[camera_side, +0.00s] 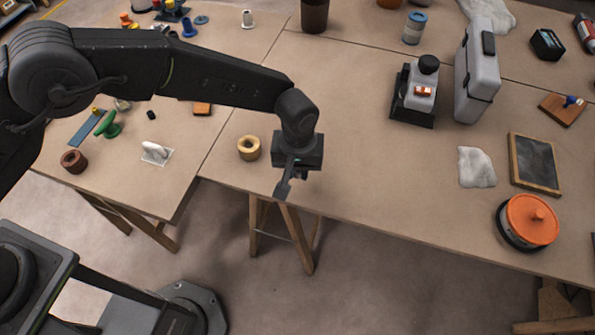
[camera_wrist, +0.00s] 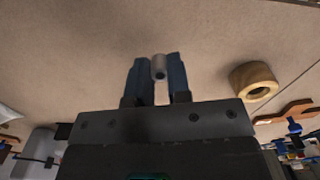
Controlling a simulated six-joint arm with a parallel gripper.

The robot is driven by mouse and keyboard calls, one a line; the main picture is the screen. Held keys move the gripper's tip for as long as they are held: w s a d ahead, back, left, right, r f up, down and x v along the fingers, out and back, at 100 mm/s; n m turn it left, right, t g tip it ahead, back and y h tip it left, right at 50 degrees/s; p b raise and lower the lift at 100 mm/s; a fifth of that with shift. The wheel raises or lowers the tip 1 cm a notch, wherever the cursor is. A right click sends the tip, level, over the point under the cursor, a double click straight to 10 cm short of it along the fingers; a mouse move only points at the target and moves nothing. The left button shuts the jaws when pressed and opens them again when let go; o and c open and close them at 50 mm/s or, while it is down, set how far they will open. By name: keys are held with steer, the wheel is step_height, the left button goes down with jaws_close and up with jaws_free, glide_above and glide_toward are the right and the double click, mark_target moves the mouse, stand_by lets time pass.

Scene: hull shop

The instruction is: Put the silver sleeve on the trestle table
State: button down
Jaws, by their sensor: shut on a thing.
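My gripper (camera_wrist: 157,75) is shut on the silver sleeve (camera_wrist: 158,67), a small grey cylinder with a dark hole, held between the fingertips in the wrist view. In the side view my gripper (camera_side: 290,184) hangs at the front edge of the trestle table (camera_side: 360,170), fingers pointing down. The sleeve is hard to make out there, hidden by the fingers. I cannot tell how high it is above the top. The tan table top (camera_wrist: 80,50) fills much of the wrist view.
A tan tape roll (camera_side: 249,148) lies just left of my gripper; the wrist view shows it at right (camera_wrist: 254,82). A grey case (camera_side: 477,70), a slate (camera_side: 534,163), a rag (camera_side: 477,167) and an orange-lidded tub (camera_side: 528,222) stand to the right. The middle of the top is clear.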

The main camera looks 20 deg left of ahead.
steer(key=shift+f, duration=1.1)
steer(key=shift+f, duration=0.15)
steer(key=c, duration=1.1)
jaws_free()
